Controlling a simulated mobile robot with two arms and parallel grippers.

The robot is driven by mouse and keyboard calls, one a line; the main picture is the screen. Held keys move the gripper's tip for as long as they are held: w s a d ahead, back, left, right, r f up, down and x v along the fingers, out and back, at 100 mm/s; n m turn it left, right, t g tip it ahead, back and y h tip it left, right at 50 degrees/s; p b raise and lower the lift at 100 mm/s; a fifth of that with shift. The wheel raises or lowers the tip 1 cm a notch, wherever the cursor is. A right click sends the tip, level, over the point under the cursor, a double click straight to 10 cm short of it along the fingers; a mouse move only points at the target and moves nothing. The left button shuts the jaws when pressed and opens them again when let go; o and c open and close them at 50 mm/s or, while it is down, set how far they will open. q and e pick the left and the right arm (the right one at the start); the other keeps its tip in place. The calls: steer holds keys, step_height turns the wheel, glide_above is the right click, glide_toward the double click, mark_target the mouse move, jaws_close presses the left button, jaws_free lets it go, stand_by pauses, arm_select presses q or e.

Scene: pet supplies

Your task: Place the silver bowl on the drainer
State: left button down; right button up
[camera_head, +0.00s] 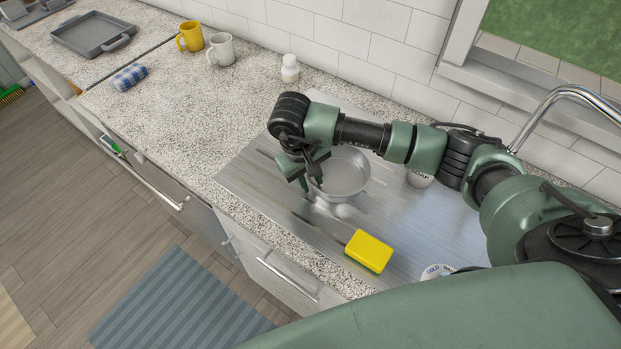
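The silver bowl (346,178) is round and shiny, and it is over the brushed-metal drainer (400,215) beside the sink. My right gripper (309,184) points down at the bowl's left rim, with its fingertips around or right beside the rim. I cannot tell whether the fingers are closed on the rim or a little apart. I also cannot tell whether the bowl rests on the metal or is just above it. My arm hides part of the bowl's far edge. My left gripper is not in view.
A yellow sponge (368,251) lies on the drainer's near side. A white soap container (420,178) is partly behind my arm. A white bottle (290,68), a white mug (221,49), a yellow mug (190,36) and a checked cloth (129,77) are on the counter. The counter's middle is clear.

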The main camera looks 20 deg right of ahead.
steer(key=shift+r, duration=0.25)
steer(key=shift+a+r, duration=0.1)
steer(key=shift+r, duration=0.15)
step_height(320, 180, up, 11)
steer(key=a+b, duration=0.2)
steer(key=b, duration=0.2)
steer(key=shift+s, duration=0.2)
